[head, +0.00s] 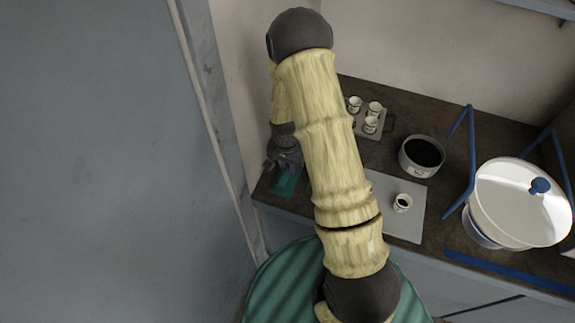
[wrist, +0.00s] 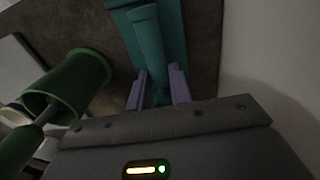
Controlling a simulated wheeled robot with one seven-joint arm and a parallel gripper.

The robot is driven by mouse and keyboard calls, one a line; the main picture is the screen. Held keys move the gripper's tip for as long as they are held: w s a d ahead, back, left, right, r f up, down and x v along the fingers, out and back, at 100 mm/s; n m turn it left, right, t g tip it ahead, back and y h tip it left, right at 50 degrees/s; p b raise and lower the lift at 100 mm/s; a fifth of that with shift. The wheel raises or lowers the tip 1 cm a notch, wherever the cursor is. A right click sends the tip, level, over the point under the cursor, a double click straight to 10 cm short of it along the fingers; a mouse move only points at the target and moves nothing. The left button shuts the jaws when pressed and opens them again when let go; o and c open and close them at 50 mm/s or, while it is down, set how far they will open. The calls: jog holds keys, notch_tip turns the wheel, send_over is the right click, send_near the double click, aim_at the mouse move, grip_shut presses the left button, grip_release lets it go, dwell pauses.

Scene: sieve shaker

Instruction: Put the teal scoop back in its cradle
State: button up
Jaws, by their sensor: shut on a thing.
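My gripper (wrist: 159,84) is shut on the teal scoop (wrist: 148,38), with one purple finger on each side of its narrow part. In the wrist view a flat teal piece (wrist: 174,22) lies behind the scoop on the dark counter; it looks like the cradle. I cannot tell whether the scoop touches it. In the head view my gripper (head: 284,158) is low over the left end of the counter, just above a teal shape (head: 287,183). The scoop and cradle cannot be told apart there.
A dark green cup-shaped thing (wrist: 70,84) is close on the left in the wrist view. A wall (wrist: 255,50) stands close on the right. On the counter are a rack of small cups (head: 372,109), a black-filled pot (head: 421,156), a grey mat (head: 405,225) and a white bowl (head: 510,205).

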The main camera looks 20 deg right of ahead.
jog(key=shift+f, duration=0.4)
dwell(0.4)
jog(key=o, duration=1)
jog(key=shift+r, duration=0.15)
jog(key=shift+r+p, duration=2.35)
jog(key=shift+r, duration=1.05)
